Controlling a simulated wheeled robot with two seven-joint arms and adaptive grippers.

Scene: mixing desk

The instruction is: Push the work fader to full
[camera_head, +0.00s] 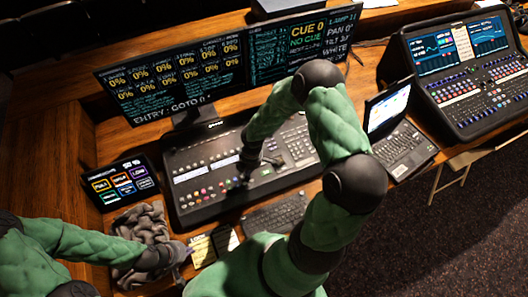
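The dark lighting console (205,150) lies on the wooden desk below two monitors, with rows of small keys, lit strips and coloured buttons. I cannot make out which of its small controls is the work fader. My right gripper (246,180) is over the middle of the console, pointing down at its control surface, and its arm hides part of the right side. Whether its fingers touch a control or are open is too small to tell. My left gripper (184,250) is low over the desk's front, beside a grey coiled bundle (150,222) and some papers, away from the console.
A small touch panel (120,182) lies left of the console. The monitors (170,80) stand behind it. A keyboard (273,214) and notes (203,250) lie in front. A laptop (402,140) and a larger mixing desk (475,100) stand to the right.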

